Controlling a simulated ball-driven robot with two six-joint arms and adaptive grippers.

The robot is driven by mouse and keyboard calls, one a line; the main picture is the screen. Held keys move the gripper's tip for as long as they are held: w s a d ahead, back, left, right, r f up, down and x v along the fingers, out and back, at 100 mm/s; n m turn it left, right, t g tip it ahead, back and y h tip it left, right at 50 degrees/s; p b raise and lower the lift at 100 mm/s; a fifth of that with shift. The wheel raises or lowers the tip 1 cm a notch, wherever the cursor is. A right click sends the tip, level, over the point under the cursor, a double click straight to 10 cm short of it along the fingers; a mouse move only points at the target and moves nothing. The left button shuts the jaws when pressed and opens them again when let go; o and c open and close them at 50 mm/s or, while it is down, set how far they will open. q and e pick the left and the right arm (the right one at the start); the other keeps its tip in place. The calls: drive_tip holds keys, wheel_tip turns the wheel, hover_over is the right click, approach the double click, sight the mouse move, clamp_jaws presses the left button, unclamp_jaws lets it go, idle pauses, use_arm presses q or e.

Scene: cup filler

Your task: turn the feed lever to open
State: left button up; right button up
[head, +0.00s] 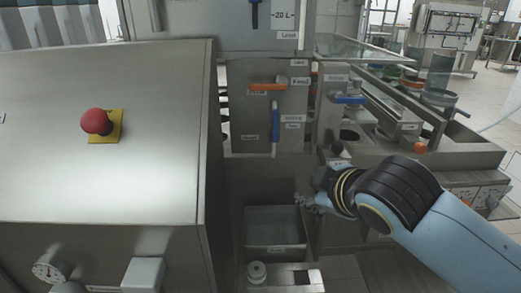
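An orange lever (267,87) lies horizontal on the grey valve panel (261,112). Below it on the same panel, a blue lever (274,141) hangs vertical. Another blue lever (349,100) is horizontal on the panel to the right. My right gripper (304,203) is in front of and below the panel, above the right side of a grey bin, apart from all levers. Its fingers are small and partly hidden, so their opening is unclear. My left gripper is out of view.
A large steel cabinet with a red emergency button (96,121) fills the left. The open grey bin (274,249) sits below the panel. A conveyor unit with an orange knob (420,148) stands at right. The space before the levers looks clear.

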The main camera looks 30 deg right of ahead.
drive_tip(key=w+d+r+n+t, duration=0.1)
drive_tip(key=w+r+n+t, duration=0.45)
drive_tip(key=w+r, duration=0.3)
drive_tip(key=n+t, duration=0.2)
drive_tip(key=n, duration=0.2)
approach(261, 88)
drive_tip(key=shift+y, duration=0.4)
drive_tip(key=w, duration=0.3)
drive_tip(key=w+d+p, duration=0.1)
drive_tip(key=w, duration=0.3)
drive_tip(key=w+d+p, duration=0.1)
drive_tip(key=w, duration=0.2)
drive_tip(key=shift+w+f, duration=0.1)
drive_tip(key=shift+w, duration=0.15)
drive_tip(key=shift+c, duration=0.4)
clamp_jaws()
